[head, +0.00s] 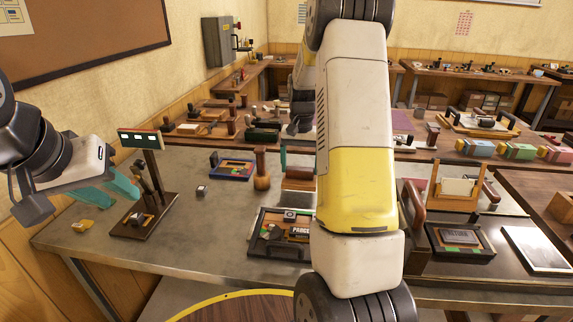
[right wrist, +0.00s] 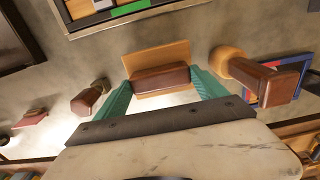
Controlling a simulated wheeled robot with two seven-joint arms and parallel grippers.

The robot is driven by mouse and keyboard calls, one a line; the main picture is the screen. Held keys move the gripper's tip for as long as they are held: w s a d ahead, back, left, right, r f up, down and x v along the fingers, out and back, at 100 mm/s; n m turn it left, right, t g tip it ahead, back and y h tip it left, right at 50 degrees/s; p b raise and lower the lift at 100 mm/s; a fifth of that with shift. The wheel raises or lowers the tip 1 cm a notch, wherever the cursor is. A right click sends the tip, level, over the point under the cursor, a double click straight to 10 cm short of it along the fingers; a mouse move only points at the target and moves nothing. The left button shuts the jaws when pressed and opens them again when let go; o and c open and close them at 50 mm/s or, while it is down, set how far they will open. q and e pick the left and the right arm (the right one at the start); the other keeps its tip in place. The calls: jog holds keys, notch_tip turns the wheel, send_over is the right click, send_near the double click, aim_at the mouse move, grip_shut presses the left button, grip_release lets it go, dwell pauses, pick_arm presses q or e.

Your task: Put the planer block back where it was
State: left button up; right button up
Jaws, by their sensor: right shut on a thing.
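The planer block (right wrist: 160,76) has a dark brown grip on a flat light-wood base. My right gripper (right wrist: 162,88) is shut on its brown grip, with a teal finger at each end. In the head view the block (head: 299,173) shows just left of my right arm, which hides part of it and most of the right gripper. I cannot tell whether its base touches the bench. My left gripper (head: 108,192) is open and empty at the left, near a dark stand with a green-topped post (head: 146,140).
A framed tray of type (head: 270,253) lies in front of the block. The grey bench (head: 200,235) has free room left of the type tray. A stand with a card (head: 457,187) is at right.

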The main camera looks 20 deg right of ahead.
aim_at(303, 171)
jog(key=shift+w+d+f, duration=0.1)
jog(key=shift+w+d, duration=0.6)
jog(key=shift+w, duration=0.25)
jog(key=shift+w+d+f, duration=0.15)
jog(key=shift+w+d, duration=0.05)
jog(key=shift+f, duration=1.6)
jog(key=shift+s+f, duration=0.1)
jog(key=shift+f, duration=0.05)
jog(key=o, duration=1.5)
jog(key=shift+o, duration=0.2)
